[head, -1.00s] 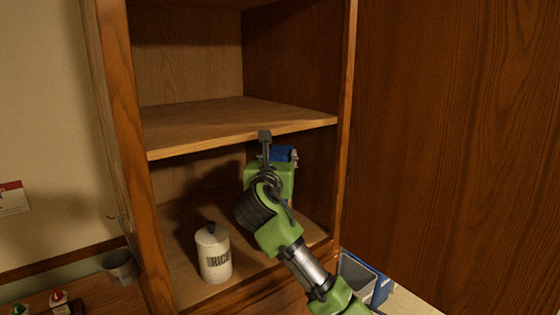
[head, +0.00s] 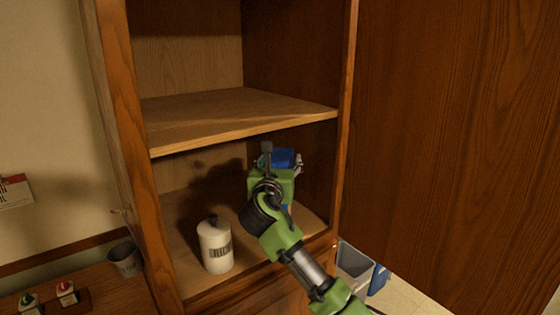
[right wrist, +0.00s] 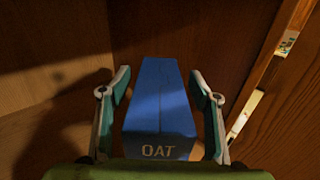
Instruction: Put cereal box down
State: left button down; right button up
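The cereal box is a blue box (head: 284,157) marked OAT, inside the lower compartment of the wooden cabinet. In the right wrist view the box (right wrist: 160,100) lies between the two fingers of my right gripper (right wrist: 160,92), with a visible gap on each side. The gripper is open around the box. In the head view my right gripper (head: 279,163) and wrist cover most of the box. The box's base is hidden, so its contact with the shelf cannot be seen. My left gripper is not in view.
A white RICE canister (head: 216,248) stands on the same lower shelf, left of my arm. The middle shelf (head: 225,115) is bare and lies just above. A large wooden panel (head: 450,120) is at right. A grey bin (head: 353,262) stands below right. A small cup (head: 124,258) is at left.

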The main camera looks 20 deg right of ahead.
jog(key=shift+s+r, duration=0.1)
jog(key=b+v, duration=0.4)
jog(key=v, duration=0.8)
